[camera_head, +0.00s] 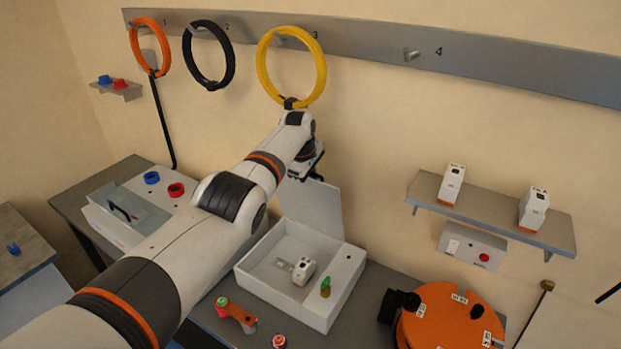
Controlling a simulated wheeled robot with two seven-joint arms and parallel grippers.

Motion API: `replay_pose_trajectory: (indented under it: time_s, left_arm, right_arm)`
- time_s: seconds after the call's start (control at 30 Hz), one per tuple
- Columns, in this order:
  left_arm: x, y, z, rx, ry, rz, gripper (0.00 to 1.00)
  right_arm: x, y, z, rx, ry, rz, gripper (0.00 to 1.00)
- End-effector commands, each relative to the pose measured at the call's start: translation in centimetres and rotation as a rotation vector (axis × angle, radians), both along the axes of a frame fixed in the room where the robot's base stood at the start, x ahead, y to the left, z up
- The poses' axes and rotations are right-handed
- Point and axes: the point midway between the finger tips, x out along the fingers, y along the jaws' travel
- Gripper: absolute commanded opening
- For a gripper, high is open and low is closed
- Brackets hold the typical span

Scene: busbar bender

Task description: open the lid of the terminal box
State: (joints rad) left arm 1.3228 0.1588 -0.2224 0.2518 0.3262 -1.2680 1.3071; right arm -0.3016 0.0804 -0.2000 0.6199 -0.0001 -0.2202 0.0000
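The terminal box (342,295) is a white open-topped box on the grey bench at the centre. Its lid (316,208) stands raised, roughly upright, at the back of the box. Inside the box, a small white device (303,270) and a metal fitting are visible. A green-topped brass part (326,287) is on the box's right-hand section. My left arm reaches in from the lower left, and my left gripper (314,177) is at the lid's top edge. The arm and wrist partly hide the fingers, so contact and finger opening are unclear. My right gripper is not in view.
Orange, black and yellow rings (291,67) hang on the wall rail above. An orange round bender (450,316) stands to the right. An orange-handled part (235,313) lies in front of the box. A shelf (490,213) holds two white devices.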

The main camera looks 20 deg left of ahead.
Motion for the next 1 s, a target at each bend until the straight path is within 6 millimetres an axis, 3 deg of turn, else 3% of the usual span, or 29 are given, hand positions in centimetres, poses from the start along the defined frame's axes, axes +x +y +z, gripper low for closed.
replay_pose_trajectory:
  time_s: [0.43, 0.8, 1.0]
  left_arm:
    - [-0.8, 0.2, 2.9, 0.001, -0.003, -0.001, 0.17]
    - [-2.1, 0.3, 6.5, 0.0, -0.001, 0.0, 0.17]
    - [-2.2, 0.4, 7.1, 0.0, 0.001, 0.001, 0.17]
  right_arm:
    - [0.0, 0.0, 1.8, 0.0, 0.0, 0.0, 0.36]
    - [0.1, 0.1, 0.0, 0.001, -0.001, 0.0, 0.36]
    - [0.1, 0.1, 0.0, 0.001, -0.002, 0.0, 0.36]
